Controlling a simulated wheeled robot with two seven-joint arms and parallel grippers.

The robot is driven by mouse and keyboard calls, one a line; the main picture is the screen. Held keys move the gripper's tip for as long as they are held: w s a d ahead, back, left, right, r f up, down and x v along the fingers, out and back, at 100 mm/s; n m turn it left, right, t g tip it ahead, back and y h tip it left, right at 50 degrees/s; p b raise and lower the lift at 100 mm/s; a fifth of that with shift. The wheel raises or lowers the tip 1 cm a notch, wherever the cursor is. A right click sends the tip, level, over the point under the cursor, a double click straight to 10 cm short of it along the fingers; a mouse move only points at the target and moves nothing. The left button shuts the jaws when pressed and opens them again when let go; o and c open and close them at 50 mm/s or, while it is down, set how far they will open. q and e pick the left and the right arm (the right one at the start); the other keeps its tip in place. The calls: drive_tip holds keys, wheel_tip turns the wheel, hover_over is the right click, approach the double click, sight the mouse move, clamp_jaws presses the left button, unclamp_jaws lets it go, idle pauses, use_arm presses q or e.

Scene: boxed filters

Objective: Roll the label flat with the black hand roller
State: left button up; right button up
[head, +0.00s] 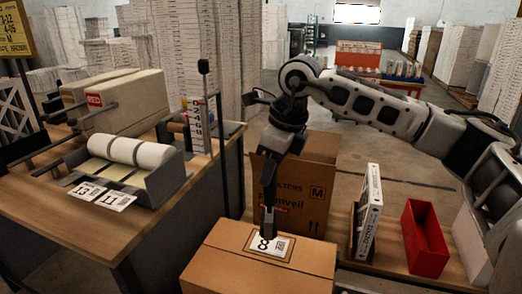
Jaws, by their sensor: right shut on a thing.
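My right gripper (269,204) comes down from the upper right over the closed cardboard box (215,255) in front. It is shut on a dark piece, which looks like the black hand roller (268,227); its shape is partly hidden by the fingers. The lower end of this piece is at the upper edge of the white label (278,248), and I cannot tell whether it touches. The label, with a large 8 and a barcode, lies inside a printed frame on the box top. My left gripper is not in view.
A wooden bench (65,222) at left holds a label dispenser (160,177) with printed labels at its front edge. Behind the front box stands a taller carton (318,180). A white boxed filter (369,212) and a red bin (424,238) stand to the right.

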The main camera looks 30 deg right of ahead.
sight(272, 190)
drive_tip(key=f+m+b, duration=0.1)
drive_tip(key=w+d+f+m+b, duration=0.1)
drive_tip(key=f+m+b, duration=0.1)
drive_tip(key=shift+w+d+f+h+b, duration=0.25)
drive_tip(key=shift+w+f+h+b, duration=0.05)
drive_tip(key=shift+f+b, duration=0.55)
drive_tip(key=shift+f, duration=0.3)
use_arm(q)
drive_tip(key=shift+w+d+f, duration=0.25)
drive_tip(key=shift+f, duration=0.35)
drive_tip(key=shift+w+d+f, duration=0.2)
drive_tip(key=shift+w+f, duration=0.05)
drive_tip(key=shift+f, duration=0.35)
use_arm(e)
drive_tip(key=shift+f, duration=0.15)
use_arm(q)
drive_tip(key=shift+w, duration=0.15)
use_arm(e)
drive_tip(key=shift+f, duration=0.2)
use_arm(q)
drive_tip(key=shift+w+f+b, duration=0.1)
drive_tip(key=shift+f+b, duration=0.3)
drive_tip(key=shift+b, duration=0.2)
use_arm(e)
drive_tip(key=shift+f, duration=0.4)
